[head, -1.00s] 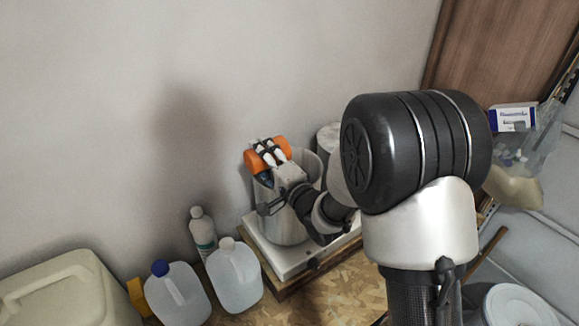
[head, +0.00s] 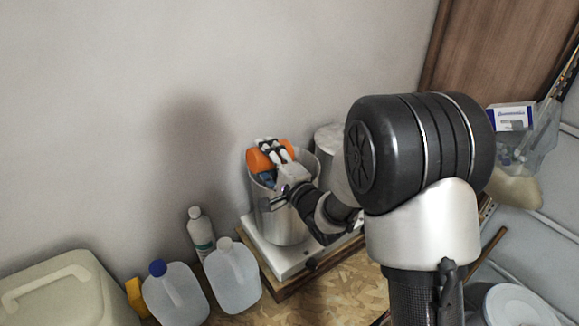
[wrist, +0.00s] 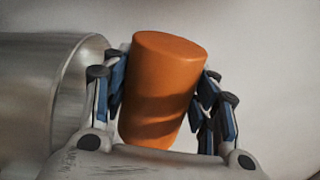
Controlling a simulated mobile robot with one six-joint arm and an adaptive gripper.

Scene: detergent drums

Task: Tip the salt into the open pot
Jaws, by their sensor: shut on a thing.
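The salt container is a plain orange cylinder (head: 257,162) in the head view. It lies tilted over on its side above the mouth of the open silver pot (head: 286,228). My gripper (head: 270,153) is shut around its middle, with fingers on both sides. In the wrist view the orange cylinder (wrist: 164,85) sits between the fingers of my gripper (wrist: 160,100), and the pot's rim and wall (wrist: 52,90) show at the left. No falling salt is visible. The inside of the pot is mostly hidden by my gripper and the container.
The pot stands on a white plate (head: 262,244) over a wooden board. A second metal vessel (head: 328,138) is behind, partly hidden by my arm. A small white bottle (head: 200,230), two translucent jugs (head: 233,275) and a large pale canister (head: 65,290) stand left. The wall is close behind.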

